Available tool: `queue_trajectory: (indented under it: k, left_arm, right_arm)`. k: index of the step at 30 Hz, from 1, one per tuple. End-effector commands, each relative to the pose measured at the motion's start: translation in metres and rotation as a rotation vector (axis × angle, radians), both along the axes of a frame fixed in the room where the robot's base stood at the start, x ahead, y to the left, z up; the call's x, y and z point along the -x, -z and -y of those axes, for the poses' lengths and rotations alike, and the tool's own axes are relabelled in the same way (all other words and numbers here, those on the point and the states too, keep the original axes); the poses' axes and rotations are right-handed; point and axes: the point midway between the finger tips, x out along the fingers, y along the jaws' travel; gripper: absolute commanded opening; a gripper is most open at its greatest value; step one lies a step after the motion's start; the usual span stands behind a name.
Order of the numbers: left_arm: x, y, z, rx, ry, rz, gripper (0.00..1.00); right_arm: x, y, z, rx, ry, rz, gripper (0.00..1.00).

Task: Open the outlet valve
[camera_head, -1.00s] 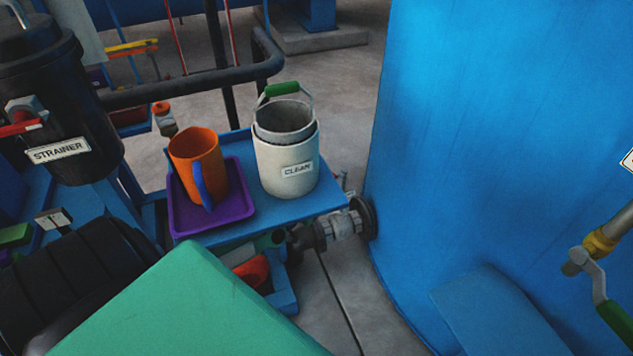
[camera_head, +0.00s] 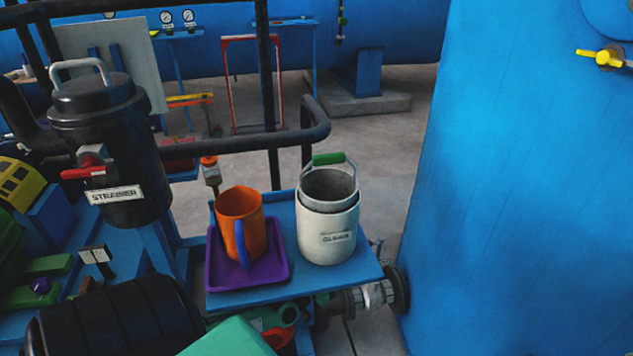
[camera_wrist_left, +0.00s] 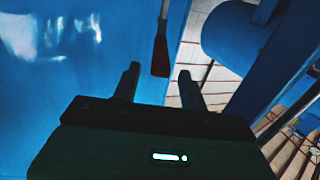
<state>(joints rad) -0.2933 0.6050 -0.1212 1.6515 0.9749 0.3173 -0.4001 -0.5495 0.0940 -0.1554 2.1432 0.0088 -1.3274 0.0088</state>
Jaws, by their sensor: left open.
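No label in view names the outlet valve. In the left wrist view a red lever (camera_wrist_left: 160,57) hangs down, and its lower end shows between the fingers of my left gripper (camera_wrist_left: 158,80). The gripper is open and empty; I cannot tell whether it touches the lever. In the head view a pipe fitting (camera_head: 372,295) joins the blue tank (camera_head: 520,190) low at its left side. A red-handled valve (camera_head: 90,165) is on the black strainer (camera_head: 115,120). A yellow-handled valve (camera_head: 603,56) is at the upper right.
A blue shelf (camera_head: 285,208) carries a purple tray (camera_head: 268,283) with an orange mug (camera_head: 240,225) and a white container (camera_head: 328,240) holding a grey bucket. A black rail (camera_head: 225,145) runs behind. Open floor lies behind the shelf.

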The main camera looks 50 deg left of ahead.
Motion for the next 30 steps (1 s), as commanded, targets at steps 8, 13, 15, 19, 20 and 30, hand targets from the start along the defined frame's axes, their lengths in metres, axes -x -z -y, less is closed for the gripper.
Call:
queue_trajectory:
  k: [8, 13, 15, 19, 20, 30]
  left_arm:
    - [0.048, 0.001, -0.001, 0.000, 0.000, -0.003, 0.44]
    - [0.068, 0.001, -0.002, 0.000, 0.000, -0.002, 0.44]
    - [0.073, 0.000, -0.002, 0.001, 0.000, -0.001, 0.44]
    - [0.078, 0.000, -0.002, 0.000, 0.001, -0.001, 0.44]
    - [0.079, 0.000, -0.002, 0.000, 0.001, -0.001, 0.44]
    - [0.079, 0.001, 0.000, 0.001, 0.004, -0.006, 0.26]
  right_arm:
    - [-0.003, 0.006, -0.001, -0.001, 0.000, -0.001, 0.36]
    - [-0.005, 0.009, -0.001, -0.001, 0.001, -0.004, 0.36]
    - [-0.006, 0.009, -0.002, -0.001, 0.001, -0.001, 0.36]
    - [-0.007, 0.009, -0.002, -0.001, 0.001, 0.000, 0.36]
    - [-0.007, 0.009, -0.002, -0.001, 0.001, 0.000, 0.36]
    - [0.002, 0.013, -0.003, -0.002, 0.000, -0.018, 0.36]
